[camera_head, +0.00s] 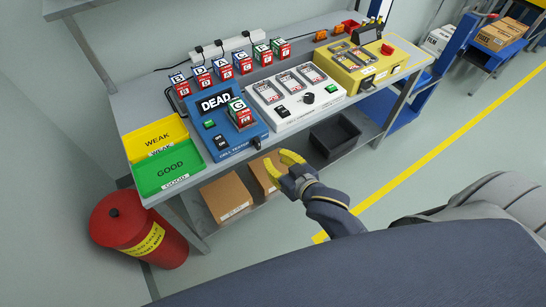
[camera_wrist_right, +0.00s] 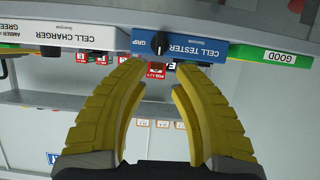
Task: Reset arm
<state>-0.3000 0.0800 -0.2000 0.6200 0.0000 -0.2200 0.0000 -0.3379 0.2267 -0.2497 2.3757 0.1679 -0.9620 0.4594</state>
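My right gripper (camera_head: 280,161) has yellow fingers and hangs in front of the bench's front edge, near the blue cell tester (camera_head: 222,145). In the right wrist view the gripper (camera_wrist_right: 158,68) has its fingers apart with nothing between them. The tester's display reads DEAD, and a red, white and green cell (camera_head: 240,114) sits in it. The wrist view is upside down and shows the cell tester's front edge (camera_wrist_right: 190,45) beyond the fingertips. My left gripper is not in view.
The white cell charger (camera_head: 294,110) and a yellow machine (camera_head: 372,70) stand right of the tester. Yellow WEAK (camera_head: 150,136) and green GOOD trays (camera_head: 166,170) lie left. Several cells line the back. A red bin (camera_head: 120,230) stands on the floor; boxes (camera_head: 227,195) sit below.

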